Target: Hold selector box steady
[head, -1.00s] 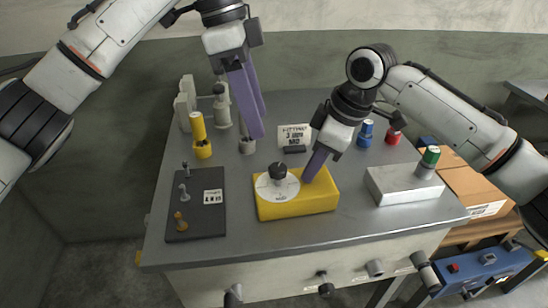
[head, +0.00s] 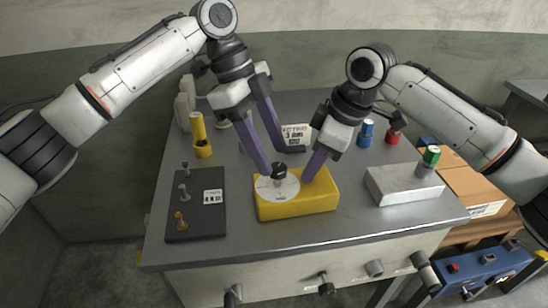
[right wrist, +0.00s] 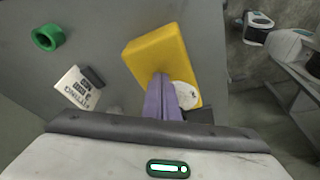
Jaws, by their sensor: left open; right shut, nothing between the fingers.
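The yellow selector box (head: 318,197) sits on the grey bench top, with a white round dial (head: 268,190) and a black knob (head: 279,170) on its top. In the right wrist view the box (right wrist: 150,52) and part of its white dial (right wrist: 184,95) show behind my fingers. My right gripper (head: 312,172) is shut and empty, its fingertips at the top of the box to the right of the dial. My left gripper (head: 275,162) is open, its purple fingers spread above and around the knob. Whether they touch it, I cannot tell.
A dark plate (head: 196,212) with several small levers lies left of the box. A silver block (head: 392,184) stands to its right. A white sign (head: 296,136) and red (head: 393,134) and blue (head: 366,133) items stand behind. The bench front edge is clear.

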